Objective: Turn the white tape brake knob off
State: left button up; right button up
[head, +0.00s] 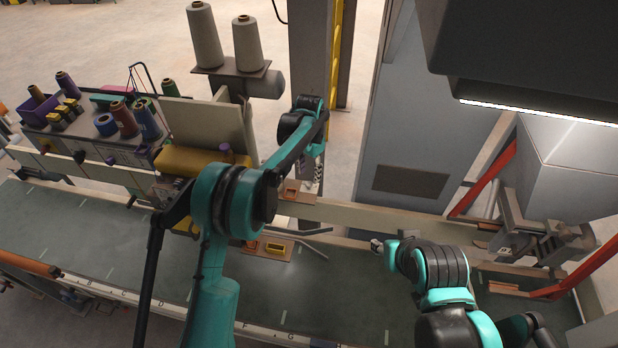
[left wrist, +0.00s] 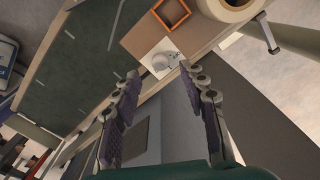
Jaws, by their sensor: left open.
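The white knob (left wrist: 160,62) sits on a small white plate (left wrist: 172,48) at the edge of a tan board in the left wrist view. I cannot make it out in the head view, where my left arm covers part of that area. My left gripper (left wrist: 158,72) is open, with its two purple-padded fingers spread on either side of the knob's place in the picture. Nothing is between them. In the head view, the left gripper (head: 318,178) points down beside the pale rail. The right arm's end (head: 377,245) shows small over the belt, its jaws unclear.
An orange square frame (left wrist: 172,14) and a pale roll (left wrist: 228,6) lie close to the knob. A grey cabinet (head: 425,130) stands behind the pale rail (head: 375,214). Thread cones (head: 204,35) stand at the back. The dark green belt (head: 75,225) is mostly clear.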

aim_at(309, 183)
pick_arm(q)
jog(key=shift+f, duration=2.2)
grip_shut()
